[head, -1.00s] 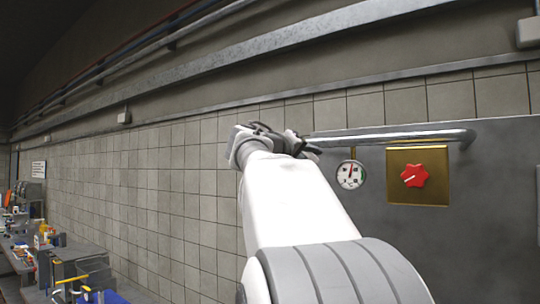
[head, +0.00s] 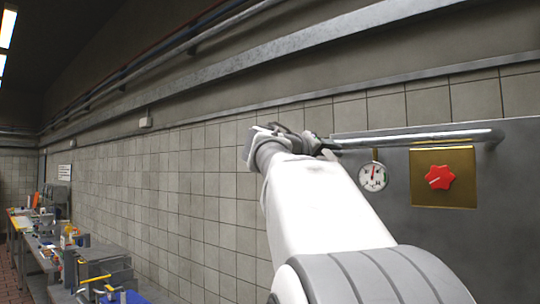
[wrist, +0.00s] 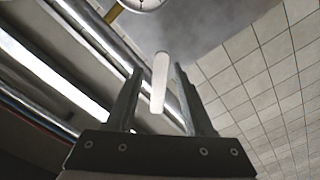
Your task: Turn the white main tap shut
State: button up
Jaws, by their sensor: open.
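In the wrist view, a white, rounded bar (wrist: 160,84), which looks like the handle of the white main tap, lies lengthwise between the two dark fingers of my gripper (wrist: 158,72). The fingers are open, one on each side of the bar, with a gap showing on both sides. In the head view my gripper (head: 325,146) is at the far end of my white arm, left of a round gauge. The white tap is hidden behind my arm there.
The white gauge (head: 373,176) hangs beside a brass plate (head: 444,200) with a red knob (head: 439,177). A metal pipe (head: 420,138) runs just above them. At the left, a cluttered workbench (head: 95,272) stands along the tiled wall (head: 190,190).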

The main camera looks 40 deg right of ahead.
jog(key=b+v, duration=0.4)
jog(key=v, duration=1.2)
jog(key=shift+a, duration=0.15)
jog(key=shift+s+r, duration=0.1)
jog(key=shift+c, duration=0.3)
